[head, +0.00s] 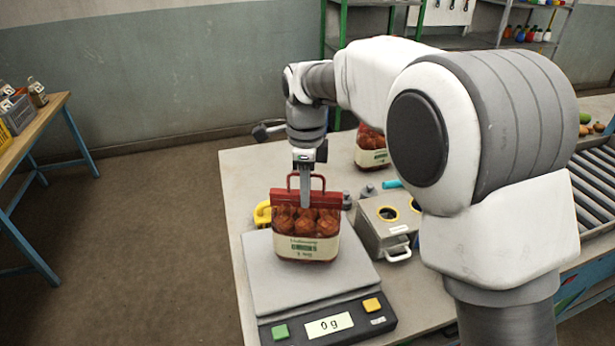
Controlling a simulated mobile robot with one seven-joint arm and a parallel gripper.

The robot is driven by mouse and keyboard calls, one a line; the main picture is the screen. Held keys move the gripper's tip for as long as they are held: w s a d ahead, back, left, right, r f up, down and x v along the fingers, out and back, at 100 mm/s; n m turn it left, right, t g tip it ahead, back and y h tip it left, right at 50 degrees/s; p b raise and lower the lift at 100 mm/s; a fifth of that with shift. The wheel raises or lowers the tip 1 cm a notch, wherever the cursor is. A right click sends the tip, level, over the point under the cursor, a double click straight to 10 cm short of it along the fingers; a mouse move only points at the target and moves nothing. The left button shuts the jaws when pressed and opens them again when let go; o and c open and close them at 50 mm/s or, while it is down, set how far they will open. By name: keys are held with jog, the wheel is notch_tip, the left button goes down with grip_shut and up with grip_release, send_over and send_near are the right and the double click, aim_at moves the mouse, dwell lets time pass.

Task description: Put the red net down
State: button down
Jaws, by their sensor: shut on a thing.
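The red net (305,222) holds several brown-red onions behind a cream label with dark lettering. It hangs upright from a red top strip with a handle. My gripper (304,190) points down from above and is shut on the net at its handle and top strip. The net is in front of the grey plate of a scale (272,283), over the plate's far part. The scale's display reads 0 g. Any gap under the net is hard to see from this angle.
A second red net (371,150) stands farther back on the table (235,180), partly hidden by my arm. A grey box with two round openings (388,222) stands right of the scale. A yellow item (262,214) lies left of the held net. A roller conveyor (595,185) runs at right.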

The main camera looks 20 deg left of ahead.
jog(key=shift+f, duration=0.65)
jog(key=c, duration=0.7)
grip_release()
notch_tip(320, 180, up, 12)
jog(key=shift+r, duration=0.1)
